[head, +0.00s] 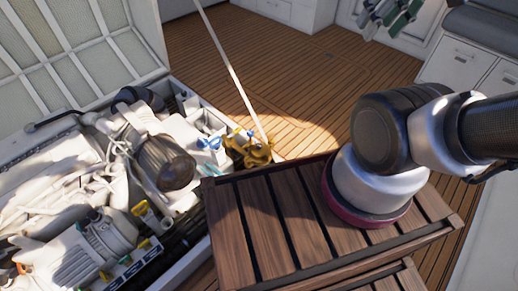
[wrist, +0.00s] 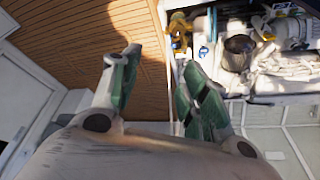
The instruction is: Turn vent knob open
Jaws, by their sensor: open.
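The open engine hatch (head: 70,180) fills the left of the head view. Blue handles (head: 210,142) and a gold valve-like part (head: 252,150) sit at its right end; a small yellow part (head: 142,208) is nearer. I cannot tell which of these, if any, is the vent knob. My gripper (wrist: 158,65) is open and empty in the wrist view, its green-padded fingers apart over the deck. In the head view my gripper (head: 392,12) shows at the top right edge, well away from the hatch. The hatch (wrist: 265,100) is at the upper right of the wrist view.
A slatted wooden step (head: 260,225) stands right of the hatch, with my arm's base above it. A thin pole (head: 232,72) slants down to the hatch corner. The raised lid (head: 60,50) stands behind the hatch. Open teak deck (head: 290,60) lies beyond; white cabinets (head: 465,70) stand right.

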